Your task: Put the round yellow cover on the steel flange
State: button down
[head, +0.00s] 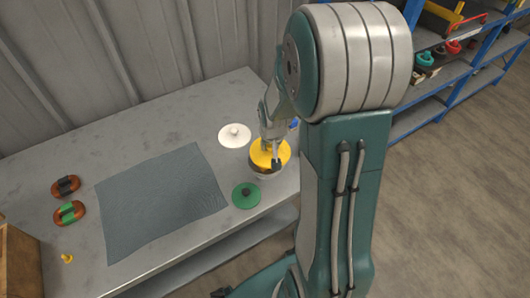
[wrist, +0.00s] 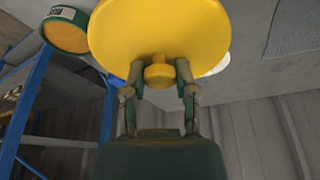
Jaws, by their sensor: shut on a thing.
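The round yellow cover (head: 258,152) is in my gripper (head: 276,163) near the right end of the bench. In the wrist view the yellow cover (wrist: 160,25) shows as a wide disc, and my gripper (wrist: 160,72) is shut on its small knob. Below the cover in the head view, the steel flange (head: 267,176) shows only as a pale grey edge; the cover hides the rest. I cannot tell whether the cover touches the flange or hangs just above it.
A white disc with a knob (head: 234,135) and a green disc (head: 246,195) lie close by. A grey mat (head: 160,203) covers the bench middle. Two orange-brown oval parts (head: 67,186) and a small yellow piece (head: 67,258) lie left. Blue shelving (head: 462,85) stands right.

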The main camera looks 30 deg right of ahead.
aim_at(266, 153)
jog(key=shift+w+a+f, duration=0.25)
jog(key=shift+w+f, duration=0.5)
jog(key=shift+f, duration=0.25)
jog(key=shift+s+x, duration=0.15)
jog(key=shift+x, duration=0.65)
jog(key=shift+s+x, duration=0.2)
jog(key=shift+x, duration=0.6)
jog(key=shift+a+f, duration=0.2)
jog(key=shift+f, duration=0.05)
jog(key=shift+c, duration=2)
grip_release()
jog(key=shift+r, duration=0.15)
jog(key=v, duration=1.2)
jog(key=s+a+r+n+t, duration=0.1)
jog(key=s+a+r+n, duration=0.1)
jog(key=s+a+r, duration=0.3)
jog(key=s+a+r+n+t+y, duration=0.1)
jog(key=s+a+r+n, duration=0.1)
jog(key=s+a+r, duration=0.4)
jog(key=s+r, duration=0.4)
jog(key=s, duration=0.1)
jog(key=shift+a+r, duration=0.25)
